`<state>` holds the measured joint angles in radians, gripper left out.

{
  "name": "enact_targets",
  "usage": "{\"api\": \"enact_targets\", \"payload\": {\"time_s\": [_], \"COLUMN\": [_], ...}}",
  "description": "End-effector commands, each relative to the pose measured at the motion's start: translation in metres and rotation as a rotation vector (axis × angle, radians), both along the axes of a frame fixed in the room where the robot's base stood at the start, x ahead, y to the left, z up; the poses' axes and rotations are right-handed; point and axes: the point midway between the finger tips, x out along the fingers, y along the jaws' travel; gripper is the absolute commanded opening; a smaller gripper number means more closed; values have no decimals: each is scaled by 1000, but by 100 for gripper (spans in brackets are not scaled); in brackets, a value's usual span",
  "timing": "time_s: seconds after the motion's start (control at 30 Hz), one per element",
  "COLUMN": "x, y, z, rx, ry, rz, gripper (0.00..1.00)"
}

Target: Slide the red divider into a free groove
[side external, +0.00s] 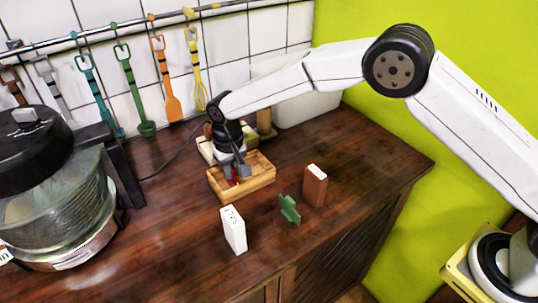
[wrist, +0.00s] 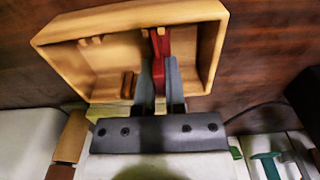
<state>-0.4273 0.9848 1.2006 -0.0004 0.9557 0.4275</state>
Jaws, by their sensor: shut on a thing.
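The red divider (side external: 235,181) is held between the fingers of my gripper (side external: 237,171), inside the outline of the wooden box (side external: 262,180). In the wrist view the divider (wrist: 161,45) stands edge-on between the two grey fingers (wrist: 159,70) and reaches to the box wall at the picture's top. The box (wrist: 56,64) shows pairs of small wooden ribs (wrist: 90,41) that form grooves on opposite walls. Another rib pair (wrist: 127,84) is left of my fingers, with no divider in it. The fingers hide the divider's near end; I cannot tell whether it sits in a groove.
A white carton (side external: 233,229), a green piece (side external: 289,209) and a brown block (side external: 315,186) stand in front of the box. A large glass pot (side external: 60,195) stands at the left. Utensils (side external: 130,90) hang on the tiled wall behind. Bare counter lies at the front.

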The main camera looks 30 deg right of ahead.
Motion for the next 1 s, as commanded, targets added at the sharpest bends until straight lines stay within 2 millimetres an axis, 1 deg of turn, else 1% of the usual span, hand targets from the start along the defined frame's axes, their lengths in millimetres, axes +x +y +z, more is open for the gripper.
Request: {"api": "enact_targets", "payload": {"time_s": [0.03,0.07,0.1,0.17,0.47,0.63,0.77,1.0], "x": [0,0,0,0,0,0,0,1], "y": [0,0,0,0,0,0,0,0], "z": [-1,0,0,0,0,5,16,46], "rx": [0,0,0,0,0,1,1,1], "ry": [0,0,0,0,0,-1,-2,-3], "rz": [0,0,0,0,0,0,0,0], "gripper": [0,23,36,55,55,55,55,55]}}
